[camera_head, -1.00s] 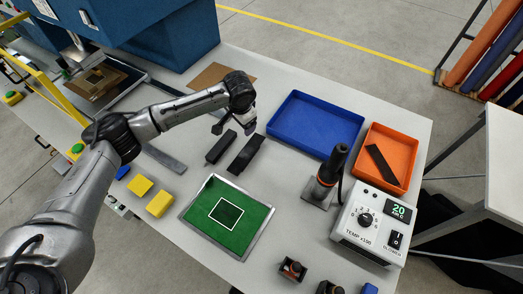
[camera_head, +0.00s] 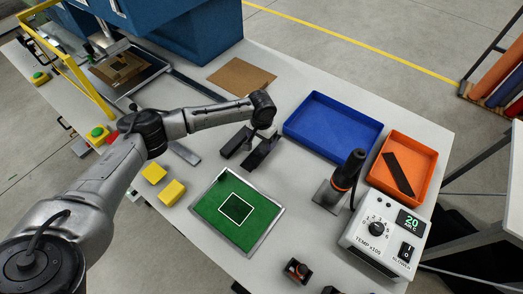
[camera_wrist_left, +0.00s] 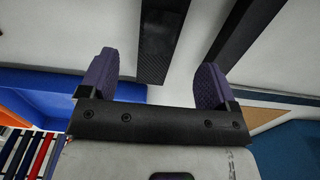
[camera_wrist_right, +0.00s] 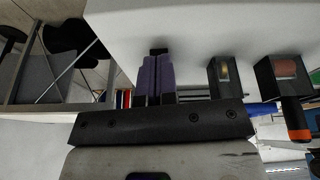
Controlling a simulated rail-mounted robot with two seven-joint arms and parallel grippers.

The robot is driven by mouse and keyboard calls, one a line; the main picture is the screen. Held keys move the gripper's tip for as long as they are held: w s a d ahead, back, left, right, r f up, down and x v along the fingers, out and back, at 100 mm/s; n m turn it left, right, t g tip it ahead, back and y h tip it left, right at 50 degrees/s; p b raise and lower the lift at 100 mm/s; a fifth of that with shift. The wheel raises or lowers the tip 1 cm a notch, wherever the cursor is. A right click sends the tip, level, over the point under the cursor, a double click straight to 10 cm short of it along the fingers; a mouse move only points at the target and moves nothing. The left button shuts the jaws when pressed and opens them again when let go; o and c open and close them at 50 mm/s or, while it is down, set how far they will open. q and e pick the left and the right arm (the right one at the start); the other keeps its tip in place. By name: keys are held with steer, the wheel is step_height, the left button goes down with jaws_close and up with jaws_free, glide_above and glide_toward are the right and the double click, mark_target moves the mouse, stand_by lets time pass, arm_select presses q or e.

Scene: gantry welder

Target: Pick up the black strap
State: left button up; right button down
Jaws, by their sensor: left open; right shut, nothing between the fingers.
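Two black straps lie side by side on the table: a left one (camera_head: 236,142) and a right one (camera_head: 258,156). A third black strap (camera_head: 397,173) lies in the orange tray (camera_head: 375,186). My left gripper (camera_head: 264,134) is open over the far end of the right strap and partly hides it. In the left wrist view, one strap (camera_wrist_left: 163,40) shows between the open fingers (camera_wrist_left: 157,82), with no clear contact. The other strap (camera_wrist_left: 243,32) is off to the right. My right gripper (camera_wrist_right: 156,78) is shut and empty in its wrist view.
A blue tray (camera_head: 333,96) stands right of the straps. A green mat (camera_head: 210,204) lies in front, with yellow blocks (camera_head: 172,192) to its left. A hot-air tool (camera_head: 347,172) and a control box (camera_head: 383,245) stand at the right. A brown sheet (camera_head: 242,76) lies behind.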

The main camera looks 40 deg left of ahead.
mark_target(262, 150)
arm_select(q)
steer(key=shift+f, duration=2.65)
steer(key=shift+c, duration=0.2)
steer(key=c, duration=1)
steer(key=shift+o, duration=0.2)
steer(key=shift+r, duration=0.1)
